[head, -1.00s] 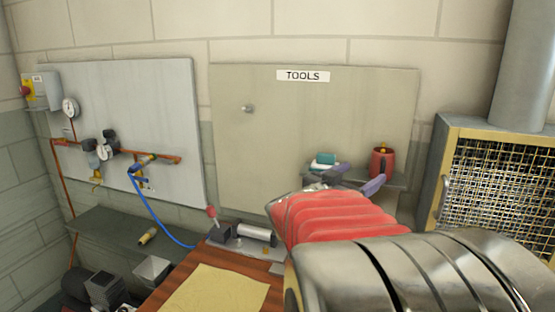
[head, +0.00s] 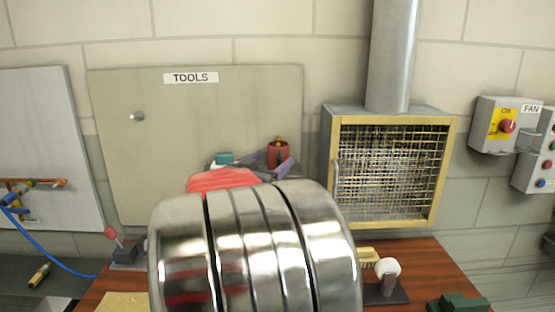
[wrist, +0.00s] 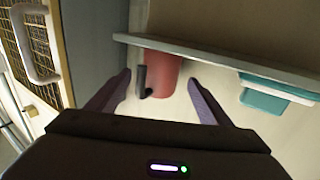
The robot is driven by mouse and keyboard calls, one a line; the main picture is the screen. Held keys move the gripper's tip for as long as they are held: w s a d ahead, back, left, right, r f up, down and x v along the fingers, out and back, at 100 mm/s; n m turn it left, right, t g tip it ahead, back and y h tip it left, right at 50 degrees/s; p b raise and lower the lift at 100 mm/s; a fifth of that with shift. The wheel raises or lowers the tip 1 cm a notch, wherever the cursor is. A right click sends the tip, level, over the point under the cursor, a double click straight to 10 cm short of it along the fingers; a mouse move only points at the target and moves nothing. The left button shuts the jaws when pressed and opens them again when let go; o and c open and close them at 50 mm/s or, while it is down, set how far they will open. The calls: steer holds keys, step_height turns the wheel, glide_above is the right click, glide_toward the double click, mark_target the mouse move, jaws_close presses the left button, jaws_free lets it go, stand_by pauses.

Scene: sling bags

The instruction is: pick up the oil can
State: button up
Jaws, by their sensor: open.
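The oil can is a red can (head: 278,148) standing on a small shelf against the tools board. It also shows in the wrist view (wrist: 165,72), which appears upside down, with a dark handle or spout on its side. My gripper (head: 270,162) is open, its purple fingers low in front of the can. In the wrist view my gripper (wrist: 160,80) has one finger to each side of the can, with gaps on both sides. I cannot tell how far the can sits between the fingers.
A teal box (wrist: 275,95) is beside the can on the shelf (wrist: 215,63). A mesh-fronted fan box (head: 390,170) stands to the right. My arm hides part of the wooden bench (head: 440,265), which holds a brush and a white-knobbed tool. A TOOLS sign (head: 190,78) is on the board.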

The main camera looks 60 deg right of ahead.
mark_target(274, 158)
steer(key=shift+d, duration=1.5)
steer(key=shift+c, duration=0.2)
steer(key=c, duration=1.3)
steer(key=shift+r, duration=0.1)
